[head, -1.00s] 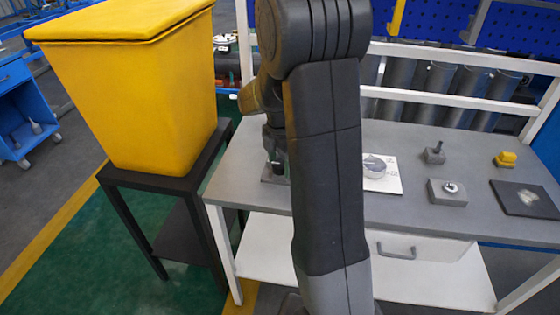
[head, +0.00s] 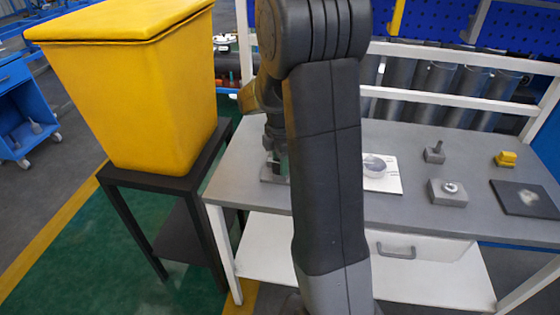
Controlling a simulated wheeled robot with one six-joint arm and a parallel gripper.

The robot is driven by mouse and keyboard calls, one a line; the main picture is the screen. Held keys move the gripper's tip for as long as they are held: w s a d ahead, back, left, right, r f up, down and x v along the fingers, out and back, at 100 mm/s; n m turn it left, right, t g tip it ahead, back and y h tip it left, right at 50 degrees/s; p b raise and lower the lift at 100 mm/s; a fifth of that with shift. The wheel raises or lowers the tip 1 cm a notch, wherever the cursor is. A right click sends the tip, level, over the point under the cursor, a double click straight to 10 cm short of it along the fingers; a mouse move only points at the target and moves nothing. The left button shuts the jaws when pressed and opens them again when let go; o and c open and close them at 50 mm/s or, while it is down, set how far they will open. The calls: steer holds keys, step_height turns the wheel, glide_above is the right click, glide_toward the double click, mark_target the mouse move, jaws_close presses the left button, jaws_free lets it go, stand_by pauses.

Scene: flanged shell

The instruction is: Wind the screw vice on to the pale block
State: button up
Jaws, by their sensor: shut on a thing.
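My gripper (head: 276,155) is at the left end of the grey bench, pointing down and partly covered by my own arm. It is shut on the upper part of the screw vice (head: 268,176), a small grey fixture low on the bench top. Only the vice's left part and base show. My arm hides the rest. I cannot make out the pale block at the vice, nor the gap between the vice's jaw and the block.
Right of my arm on the bench (head: 330,215) are a white plate (head: 391,184) with a round disc, a grey block with a post (head: 434,154), a grey block with a ring (head: 447,194), a yellow piece (head: 505,159) and a dark plate (head: 520,202). A yellow bin (head: 145,95) stands left.

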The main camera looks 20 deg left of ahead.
steer(key=m, duration=0.4)
steer(key=shift+m, duration=0.3)
steer(key=m, duration=0.3)
steer(key=shift+m, duration=0.3)
steer(key=m, duration=1.1)
steer(key=shift+r, duration=0.1)
steer(key=m, duration=0.3)
steer(key=shift+m, duration=0.3)
steer(key=m, duration=0.3)
steer(key=shift+m, duration=2.2)
